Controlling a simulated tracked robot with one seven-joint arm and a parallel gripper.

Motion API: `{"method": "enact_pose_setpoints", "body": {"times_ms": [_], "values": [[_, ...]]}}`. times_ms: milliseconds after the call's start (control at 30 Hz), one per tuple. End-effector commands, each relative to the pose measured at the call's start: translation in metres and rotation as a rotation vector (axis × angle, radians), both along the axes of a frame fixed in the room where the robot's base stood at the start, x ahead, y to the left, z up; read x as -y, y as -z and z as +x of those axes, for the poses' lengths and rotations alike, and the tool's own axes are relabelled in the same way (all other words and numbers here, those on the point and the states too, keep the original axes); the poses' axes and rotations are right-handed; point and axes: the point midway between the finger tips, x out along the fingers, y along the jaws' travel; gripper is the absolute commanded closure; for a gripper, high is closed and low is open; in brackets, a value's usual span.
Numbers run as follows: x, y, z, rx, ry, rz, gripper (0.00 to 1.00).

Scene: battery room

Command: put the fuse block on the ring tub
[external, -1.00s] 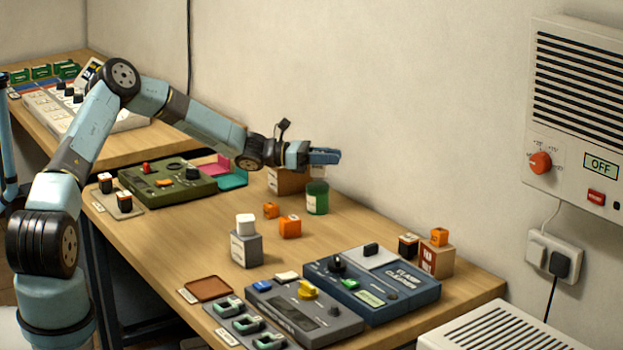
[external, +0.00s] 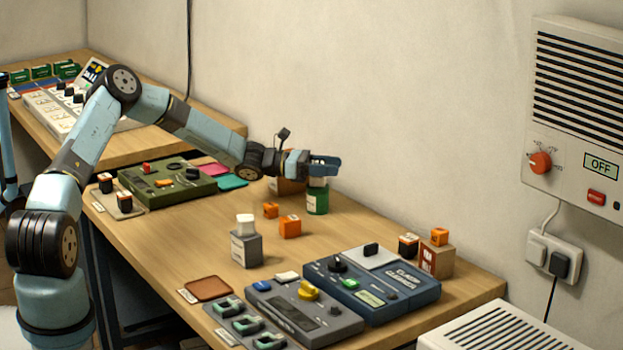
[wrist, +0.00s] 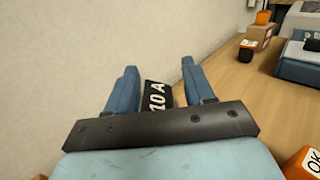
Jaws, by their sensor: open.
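A black block marked "10 A", which looks like the fuse block (wrist: 157,95), sits between my gripper's fingers in the wrist view. My gripper (external: 325,164) is open, with a finger on each side of the block; it also shows in the wrist view (wrist: 160,82). In the external view the gripper is just above a green tub (external: 317,201), which looks like the ring tub, near the wall. The fingers mostly hide the block there. The tub is hidden in the wrist view, so I cannot tell exactly how the block rests on it.
A wooden box (external: 285,186) stands close behind the tub. Orange cubes (external: 290,226) and a grey box with a white cube on top (external: 246,249) stand in front. A blue device (external: 371,287) and a grey device (external: 303,314) fill the near end.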

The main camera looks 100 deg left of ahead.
Motion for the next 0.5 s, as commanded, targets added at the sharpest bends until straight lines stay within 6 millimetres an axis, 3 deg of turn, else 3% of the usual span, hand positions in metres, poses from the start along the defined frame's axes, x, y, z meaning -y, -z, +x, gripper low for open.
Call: {"method": "enact_pose_setpoints", "body": {"times_ms": [233,500], "values": [[0.0,-0.002,-0.015,0.0,0.0,0.0,0.47],[0.0,-0.002,-0.066,-0.001,-0.001,0.0,0.47]]}}
